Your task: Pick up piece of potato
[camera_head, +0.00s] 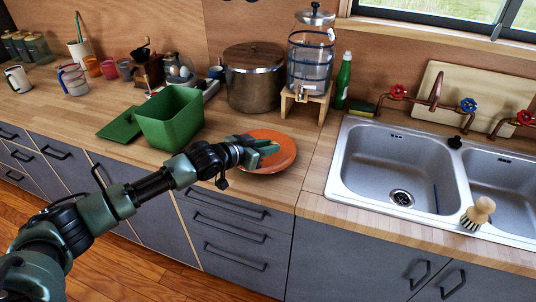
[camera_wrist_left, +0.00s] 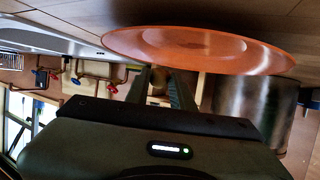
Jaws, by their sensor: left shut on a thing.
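An orange plate (camera_head: 283,161) lies on the wooden counter, left of the sink. My left gripper (camera_head: 264,147) reaches in over the left part of the plate, its fingers pointing right. It is shut on a small yellowish piece of potato (camera_head: 271,149), mostly hidden by the fingers. In the left wrist view, which looks upside down, the two fingers of the left gripper (camera_wrist_left: 168,88) appear close to the orange plate (camera_wrist_left: 190,48). My right gripper is not in view.
A green open box (camera_head: 170,118) with its lid (camera_head: 121,125) stands left of the plate. A large pot (camera_head: 253,80) and a water dispenser (camera_head: 310,65) stand behind. A double sink (camera_head: 395,165) is to the right. Counter in front of the plate is clear.

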